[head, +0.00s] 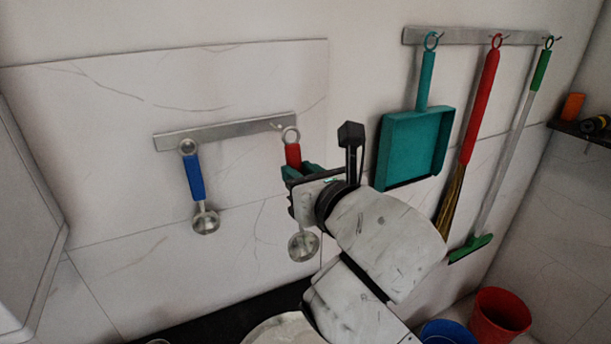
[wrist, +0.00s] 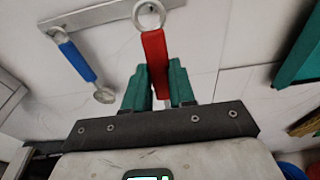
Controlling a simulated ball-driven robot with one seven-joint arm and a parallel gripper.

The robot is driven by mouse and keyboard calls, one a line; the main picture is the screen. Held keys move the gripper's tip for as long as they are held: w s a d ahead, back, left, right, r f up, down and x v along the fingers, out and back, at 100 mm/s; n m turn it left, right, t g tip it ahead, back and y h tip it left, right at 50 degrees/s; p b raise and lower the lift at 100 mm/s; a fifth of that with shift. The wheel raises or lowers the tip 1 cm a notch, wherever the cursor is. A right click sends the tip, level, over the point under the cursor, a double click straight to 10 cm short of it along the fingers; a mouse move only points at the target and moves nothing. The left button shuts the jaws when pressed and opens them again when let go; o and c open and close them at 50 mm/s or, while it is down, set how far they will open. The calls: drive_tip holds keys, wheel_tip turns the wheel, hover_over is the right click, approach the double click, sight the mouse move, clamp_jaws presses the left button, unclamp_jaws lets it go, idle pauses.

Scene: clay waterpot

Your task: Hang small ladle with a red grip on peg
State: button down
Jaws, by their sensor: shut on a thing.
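The small ladle with a red grip (head: 292,154) hangs upright in the head view, its ring (head: 291,135) at the right end of the metal rail and its bowl (head: 303,247) below my gripper. A peg (head: 278,126) shows just left of the ring; I cannot tell whether the ring is around it. My gripper (head: 302,172) is shut on the red grip. In the wrist view, the green fingers (wrist: 158,85) press both sides of the red grip (wrist: 155,60), with the ring (wrist: 149,15) beyond them.
A blue-gripped ladle (head: 195,180) hangs at the left of the rail (head: 230,131). A teal dustpan (head: 415,145), red broom (head: 480,105) and green squeegee (head: 507,150) hang at the right. Red (head: 498,315) and blue (head: 450,332) buckets stand below.

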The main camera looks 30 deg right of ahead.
drive_tip(key=w+f, duration=0.1)
drive_tip(key=w, duration=0.5)
drive_tip(key=shift+w+f, duration=0.15)
drive_tip(key=shift+f, duration=0.15)
idle(0.5)
idle(0.6)
